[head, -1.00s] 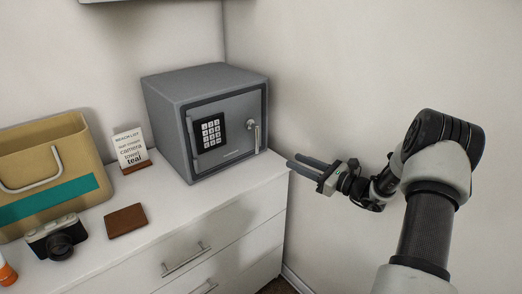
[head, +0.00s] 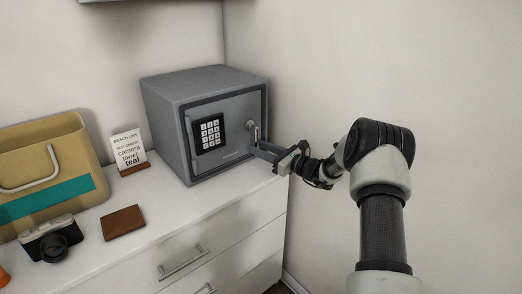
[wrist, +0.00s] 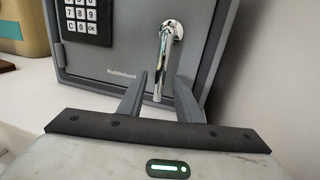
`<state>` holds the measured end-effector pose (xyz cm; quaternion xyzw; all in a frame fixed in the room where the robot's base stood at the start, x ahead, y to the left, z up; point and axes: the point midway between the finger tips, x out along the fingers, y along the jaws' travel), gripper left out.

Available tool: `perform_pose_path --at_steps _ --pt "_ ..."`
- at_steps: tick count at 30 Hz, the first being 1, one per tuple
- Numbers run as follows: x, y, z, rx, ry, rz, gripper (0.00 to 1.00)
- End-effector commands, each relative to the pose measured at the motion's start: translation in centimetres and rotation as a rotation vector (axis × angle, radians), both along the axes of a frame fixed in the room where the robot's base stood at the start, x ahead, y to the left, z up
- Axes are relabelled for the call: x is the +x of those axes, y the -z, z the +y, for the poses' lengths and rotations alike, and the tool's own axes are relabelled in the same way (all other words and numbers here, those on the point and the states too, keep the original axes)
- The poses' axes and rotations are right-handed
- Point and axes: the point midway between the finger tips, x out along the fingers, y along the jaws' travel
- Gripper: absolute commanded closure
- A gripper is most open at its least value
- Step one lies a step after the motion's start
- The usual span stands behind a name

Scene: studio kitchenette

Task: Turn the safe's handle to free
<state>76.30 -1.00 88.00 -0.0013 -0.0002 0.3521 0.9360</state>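The grey safe (head: 207,86) stands on the white dresser with its door shut; a keypad (head: 209,134) is on the door. Its chrome handle (wrist: 162,62) hangs straight down from a round hub near the door's right side in the wrist view. My gripper (wrist: 158,85) is open, its two fingers pointing at the door. The handle's lower end shows between the fingers, with a gap on each side. In the head view my gripper (head: 256,149) is at the safe's lower right front, and its fingers hide the handle's lower part. I cannot tell whether a finger touches the door.
On the dresser (head: 170,222), left of the safe, are a small sign (head: 128,147), a brown wallet (head: 123,222), a camera (head: 51,238) and a tan bag (head: 45,160) with a teal stripe. A bare wall (head: 430,70) is on the right.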

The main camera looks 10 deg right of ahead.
Motion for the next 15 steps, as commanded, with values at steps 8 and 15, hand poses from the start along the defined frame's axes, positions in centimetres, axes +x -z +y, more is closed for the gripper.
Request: perform_pose_path --at_steps 8,15 --pt "0.00 -0.02 0.00 0.000 0.000 0.000 0.80" --pt "-0.01 -0.03 -0.02 -0.001 0.000 -0.001 1.00"
